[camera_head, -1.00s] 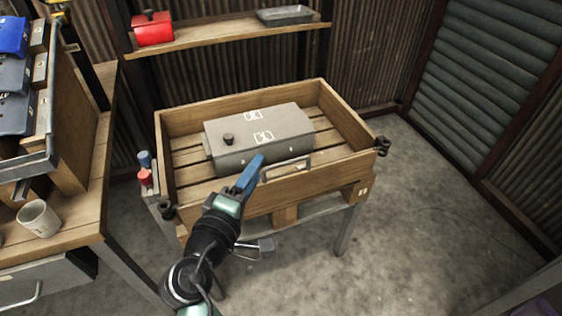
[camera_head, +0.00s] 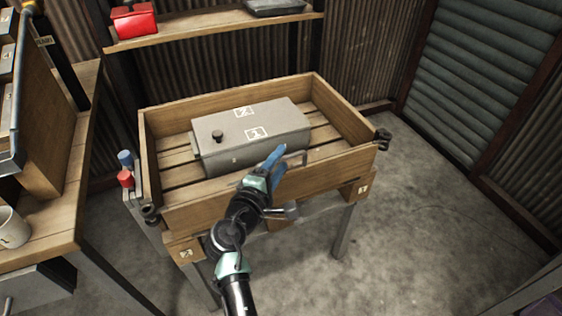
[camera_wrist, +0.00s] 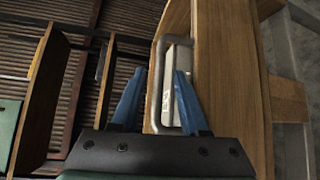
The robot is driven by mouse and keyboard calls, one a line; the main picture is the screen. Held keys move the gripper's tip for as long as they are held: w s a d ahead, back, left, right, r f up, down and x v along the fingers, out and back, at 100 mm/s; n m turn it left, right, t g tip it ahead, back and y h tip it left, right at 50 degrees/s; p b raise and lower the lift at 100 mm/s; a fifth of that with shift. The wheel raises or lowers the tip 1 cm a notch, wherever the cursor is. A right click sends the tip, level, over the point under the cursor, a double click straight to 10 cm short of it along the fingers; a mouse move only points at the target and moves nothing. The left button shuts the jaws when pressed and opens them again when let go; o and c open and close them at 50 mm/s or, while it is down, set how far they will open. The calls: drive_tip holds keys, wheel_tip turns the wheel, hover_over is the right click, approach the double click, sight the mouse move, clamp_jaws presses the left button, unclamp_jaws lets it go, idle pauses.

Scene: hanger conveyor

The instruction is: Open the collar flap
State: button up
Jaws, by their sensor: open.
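The collar flap (camera_head: 335,163) is the front wooden board of the pallet collar and stands upright. It carries a metal loop handle (camera_head: 303,160) near its top edge. In the wrist view the flap (camera_wrist: 235,80) fills the right side, and the handle (camera_wrist: 154,85) stands in front of a pale plate. My gripper (camera_head: 280,152) is at the handle, with its blue fingers apart. In the wrist view my gripper (camera_wrist: 156,75) has one finger on each side of the handle's lower part. I cannot tell whether either finger touches it.
A grey metal box (camera_head: 250,137) with a dark knob lies inside the collar. A red and a blue capped item (camera_head: 125,168) stand at its left. A workbench (camera_head: 75,195) with a mug (camera_head: 12,228) is further left. The floor (camera_head: 450,220) at right is clear.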

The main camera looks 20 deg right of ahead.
drive_tip(key=shift+w+d+f, duration=0.1)
drive_tip(key=shift+w+d, duration=0.35)
drive_tip(key=shift+w, duration=0.05)
clamp_jaws()
idle(1.2)
